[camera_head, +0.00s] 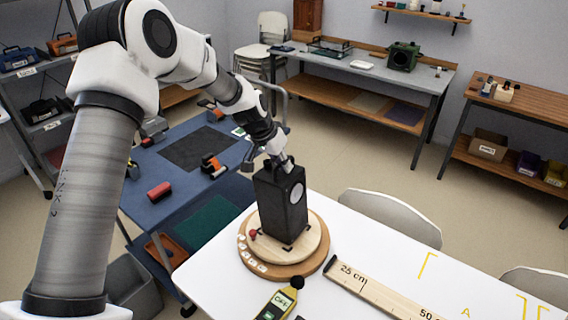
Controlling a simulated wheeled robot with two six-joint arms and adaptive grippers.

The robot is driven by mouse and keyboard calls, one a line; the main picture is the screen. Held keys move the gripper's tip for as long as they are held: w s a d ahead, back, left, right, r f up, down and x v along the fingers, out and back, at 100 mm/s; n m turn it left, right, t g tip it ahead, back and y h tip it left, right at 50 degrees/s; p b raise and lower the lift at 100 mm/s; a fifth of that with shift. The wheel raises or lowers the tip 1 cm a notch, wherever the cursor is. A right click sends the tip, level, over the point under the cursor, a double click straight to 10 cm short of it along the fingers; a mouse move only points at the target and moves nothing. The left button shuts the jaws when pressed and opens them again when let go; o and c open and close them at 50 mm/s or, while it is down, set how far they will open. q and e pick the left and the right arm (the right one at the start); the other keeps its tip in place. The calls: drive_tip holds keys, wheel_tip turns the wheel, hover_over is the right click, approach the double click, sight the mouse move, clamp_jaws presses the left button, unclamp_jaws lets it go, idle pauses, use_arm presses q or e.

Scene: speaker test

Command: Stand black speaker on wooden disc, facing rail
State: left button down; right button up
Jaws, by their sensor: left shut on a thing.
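The black speaker (277,210) is upright over the wooden disc (312,250), a pale round top on a wider brown base. Its bottom is at or just above the disc's top, between dark corner marks; I cannot tell if it touches. A pale round cone shows on its right-hand side, turned toward the rail (375,289), a wooden strip marked 25 cm and 50 cm that runs to the lower right. My left gripper (281,163) is shut on the speaker's top from above. My right gripper is out of view.
A yellow sound meter (277,304) lies at the white table's (345,230) front, near the disc. A blue cart (165,205) with tools stands left, close to the table. Chairs (392,213) stand behind the table. The table top right of the rail is clear, with yellow marks.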

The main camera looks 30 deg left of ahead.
use_arm(q)
drive_tip(key=c, duration=1.2)
unclamp_jaws()
drive_tip(key=shift+s, duration=0.1)
drive_tip(key=v, duration=1.2)
